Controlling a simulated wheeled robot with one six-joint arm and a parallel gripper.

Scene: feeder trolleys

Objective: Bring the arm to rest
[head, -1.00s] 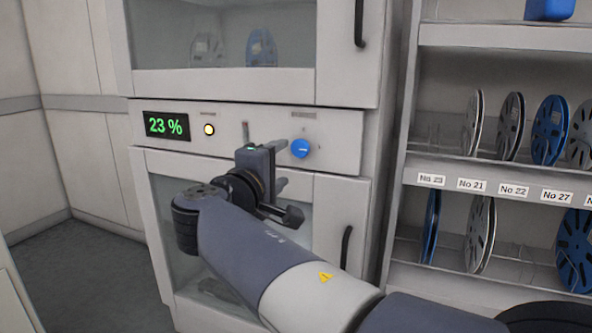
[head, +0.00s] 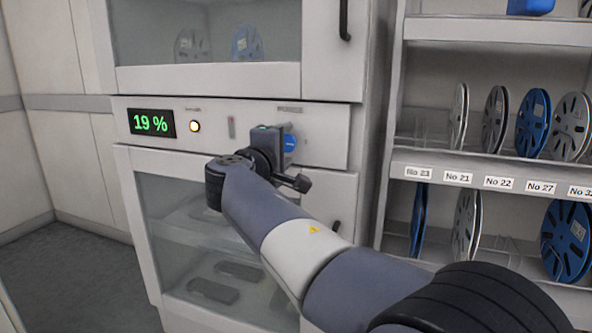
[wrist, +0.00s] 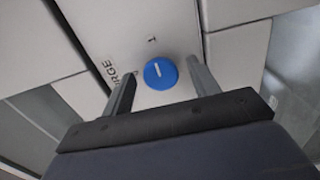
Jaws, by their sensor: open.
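My gripper (head: 286,136) is in front of the cabinet's control panel in the head view and covers most of the blue knob (head: 290,142). In the wrist view my gripper (wrist: 161,70) is open, with one finger on each side of the blue knob (wrist: 160,73). The fingers look apart from the knob, with nothing between them but the view of it. The knob's white line points roughly towards a short mark on the panel. My arm reaches in from the lower right.
The control panel (head: 335,122) has a green display (head: 151,123) reading 19 % and a lit round lamp (head: 194,126). Glass-fronted doors are above and below it. A rack (head: 400,165) of labelled reels stands close on the right. Open floor (head: 70,270) lies at the left.

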